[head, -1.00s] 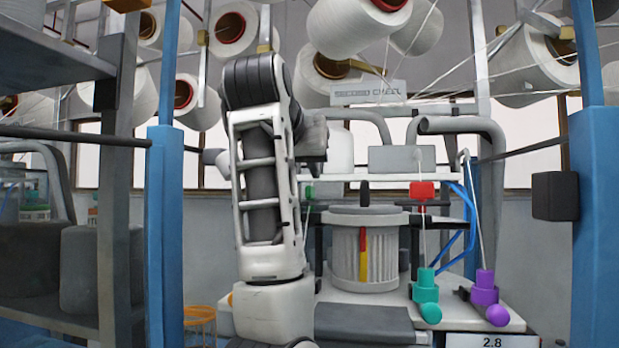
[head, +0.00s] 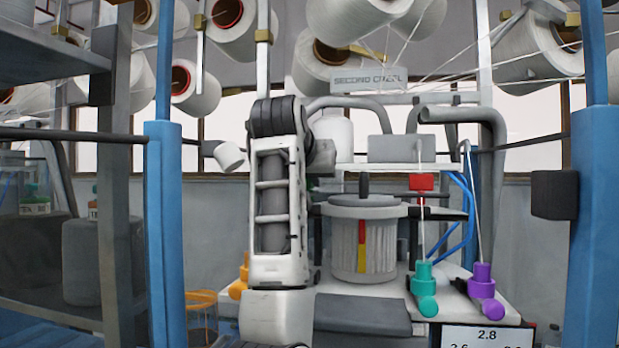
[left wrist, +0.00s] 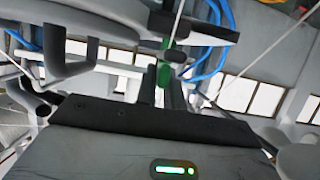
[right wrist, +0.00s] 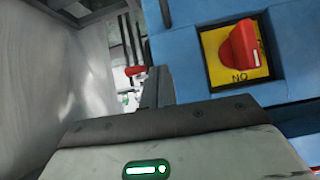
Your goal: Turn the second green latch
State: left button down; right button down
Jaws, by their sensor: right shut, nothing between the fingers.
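A green piece, which may be the latch (left wrist: 164,72), shows in the left wrist view just beyond my left fingertips. My left gripper (left wrist: 161,88) has its two dark fingers apart, with a narrow gap, and the green piece lines up with that gap. I cannot tell whether they touch. In the head view my left arm stands in front of the machine and hides the green piece. A red block (head: 422,182) hangs on a thread at the right of the machine. My right gripper (right wrist: 152,88) is shut and empty, beside a red knob (right wrist: 238,45) on a yellow plate.
A white ribbed drum (head: 362,240) stands behind my arm. Teal (head: 423,285) and purple (head: 482,282) pieces sit at the table's right, an orange one (head: 240,278) at its left. Blue posts (head: 163,230) flank the machine. A "second creel" sign (head: 370,79) is above.

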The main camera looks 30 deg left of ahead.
pick_arm(q)
jog(key=shift+y, duration=0.3)
jog(key=n+g+y, duration=0.1)
jog(key=n+y, duration=0.2)
jog(key=shift+n+g, duration=0.3)
jog(key=shift+n+g+y, duration=1.4)
jog(key=shift+n+y, duration=0.4)
jog(key=c, duration=1.5)
grip_release()
jog(key=shift+s+d+r, duration=0.1)
jog(key=shift+s+d, duration=0.05)
jog(key=shift+d, duration=0.1)
jog(key=b+v, duration=0.2)
jog(key=v, duration=1.3)
jog(key=shift+d+r+b, duration=0.2)
jog(key=shift+b, duration=0.1)
pick_arm(e)
jog(key=shift+w+a+f, duration=0.1)
jog(key=shift+a+f, duration=0.25)
jog(key=shift+f, duration=0.2)
